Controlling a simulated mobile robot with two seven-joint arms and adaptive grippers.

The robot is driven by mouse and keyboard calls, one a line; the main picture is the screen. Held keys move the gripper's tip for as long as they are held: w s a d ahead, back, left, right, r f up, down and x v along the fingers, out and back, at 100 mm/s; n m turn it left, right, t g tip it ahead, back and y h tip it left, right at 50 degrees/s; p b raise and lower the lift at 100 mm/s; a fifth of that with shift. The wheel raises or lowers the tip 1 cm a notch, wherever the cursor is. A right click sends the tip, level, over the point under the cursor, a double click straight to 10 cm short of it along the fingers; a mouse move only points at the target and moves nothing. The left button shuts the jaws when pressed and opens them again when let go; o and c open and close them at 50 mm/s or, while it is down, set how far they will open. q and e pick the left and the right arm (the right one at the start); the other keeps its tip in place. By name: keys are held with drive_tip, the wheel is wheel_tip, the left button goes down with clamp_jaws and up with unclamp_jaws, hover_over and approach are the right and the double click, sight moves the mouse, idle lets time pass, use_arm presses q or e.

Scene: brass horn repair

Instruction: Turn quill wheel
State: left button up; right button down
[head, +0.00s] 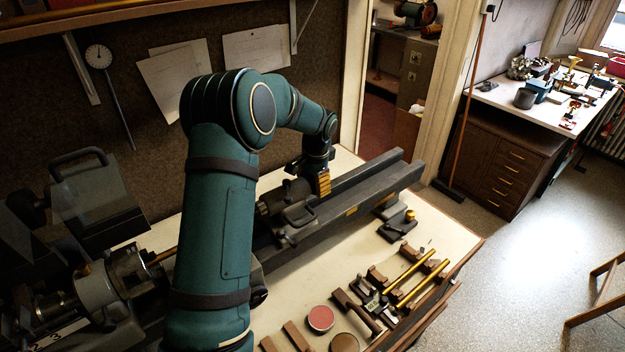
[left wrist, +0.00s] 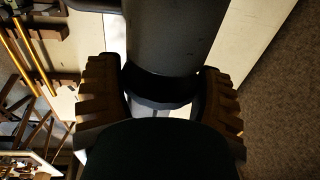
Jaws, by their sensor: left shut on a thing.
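The lathe's tailstock (head: 290,212) sits on the grey bed (head: 365,192). My left arm reaches over the lathe from the front, and my left gripper (head: 322,184), with ribbed yellow-brown fingers, is at the tailstock's right end. The quill wheel is mostly hidden behind the fingers in the head view. In the left wrist view my left gripper (left wrist: 160,98) has one finger on each side of the dark rounded end of a cylinder, which I take to be the quill wheel (left wrist: 160,88). The gripper is shut on it. My right gripper is not in view.
The headstock (head: 105,285) is at the left, partly behind my arm. A red round tin (head: 321,318), wooden blocks and brass tubes (head: 408,268) lie along the bench's front. A dial gauge (head: 98,56) hangs on the back wall.

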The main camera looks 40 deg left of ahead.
use_arm(q)
drive_tip(key=h, duration=0.2)
drive_tip(key=g+h, duration=0.1)
drive_tip(key=h, duration=0.2)
drive_tip(key=shift+a+f, duration=0.1)
drive_tip(key=shift+a, duration=0.1)
drive_tip(key=shift+f+g+h, duration=0.1)
drive_tip(key=shift+g+h, duration=0.7)
drive_tip(key=shift+h, duration=1.3)
drive_tip(key=shift+d+h, duration=0.1)
drive_tip(key=shift+h, duration=0.3)
drive_tip(key=o, duration=1.1)
drive_tip(key=shift+o, duration=0.2)
wheel_tip(320, 180, up, 10)
drive_tip(key=shift+r, duration=0.1)
